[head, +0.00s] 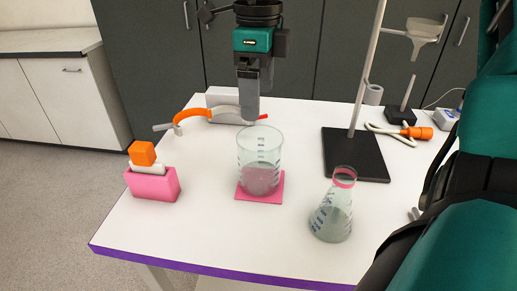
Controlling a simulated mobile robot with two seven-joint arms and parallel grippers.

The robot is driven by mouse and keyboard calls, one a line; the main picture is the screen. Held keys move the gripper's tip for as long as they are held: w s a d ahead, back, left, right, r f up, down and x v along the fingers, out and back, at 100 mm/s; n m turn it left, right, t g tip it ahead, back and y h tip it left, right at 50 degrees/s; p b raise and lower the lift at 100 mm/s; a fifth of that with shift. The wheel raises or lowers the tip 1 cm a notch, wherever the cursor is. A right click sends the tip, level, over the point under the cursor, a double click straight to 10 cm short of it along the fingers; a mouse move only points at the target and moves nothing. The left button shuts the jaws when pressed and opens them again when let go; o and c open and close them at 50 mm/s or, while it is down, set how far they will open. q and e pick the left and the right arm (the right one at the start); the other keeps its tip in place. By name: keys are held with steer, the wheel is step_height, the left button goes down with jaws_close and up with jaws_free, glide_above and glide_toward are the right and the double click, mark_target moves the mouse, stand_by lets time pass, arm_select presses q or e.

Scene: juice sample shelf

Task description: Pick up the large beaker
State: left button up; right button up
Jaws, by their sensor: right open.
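The large beaker (258,150) is clear glass with dark markings and pink contents in its lower part. It stands upright on a pink square mat (272,190) near the middle of the white table. My right gripper (250,112) points down, its grey fingers just above the beaker's far rim in the head view. It is open and holds nothing; whether it is over or behind the beaker is hard to tell. My left gripper is not in view.
A conical flask (332,215) with a pink neck band stands right of the beaker. A stand with a dark base (355,155) is behind it. A pink holder (152,184) with an orange-topped item is left. An orange-and-white tool (190,117) lies behind. The front-left table is clear.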

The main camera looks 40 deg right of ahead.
glide_toward(260, 146)
steer(key=s+a+f, duration=0.2)
steer(key=s+a, duration=0.1)
steer(key=shift+w+d+f, duration=0.1)
steer(key=shift+d+f, duration=0.05)
steer(key=shift+f, duration=2.6)
steer(key=c, duration=0.8)
steer(key=shift+r, duration=0.1)
steer(key=shift+c, duration=0.4)
steer(key=shift+r, duration=0.15)
